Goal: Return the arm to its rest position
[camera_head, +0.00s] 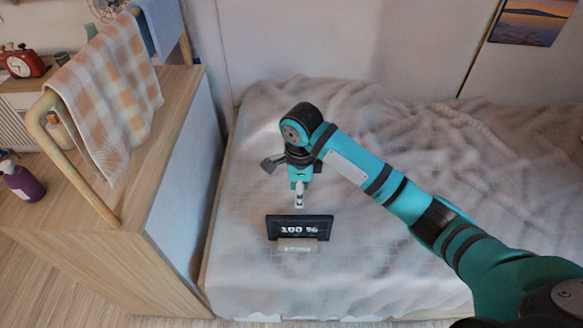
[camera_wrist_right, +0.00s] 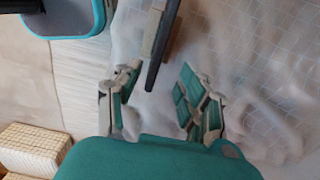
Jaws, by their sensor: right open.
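My right arm (camera_head: 385,185) reaches in from the right over the bed, bent down at the wrist. My right gripper (camera_head: 299,198) points down just behind a small black sign (camera_head: 300,226) reading "100 %". The sign stands upright on a pale base (camera_head: 297,245) on the bed. In the right wrist view my right gripper (camera_wrist_right: 160,72) has its two fingers spread, with nothing held between them. The sign (camera_wrist_right: 163,45) shows there edge-on, just past the fingertips. My left gripper is not in view.
The bed (camera_head: 400,250) has a rumpled pale cover. At left stands a wooden cabinet (camera_head: 170,180) with a rail holding a checkered towel (camera_head: 110,95), a red clock (camera_head: 22,63) and a purple bottle (camera_head: 22,183). The bed right of the sign is clear under my arm.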

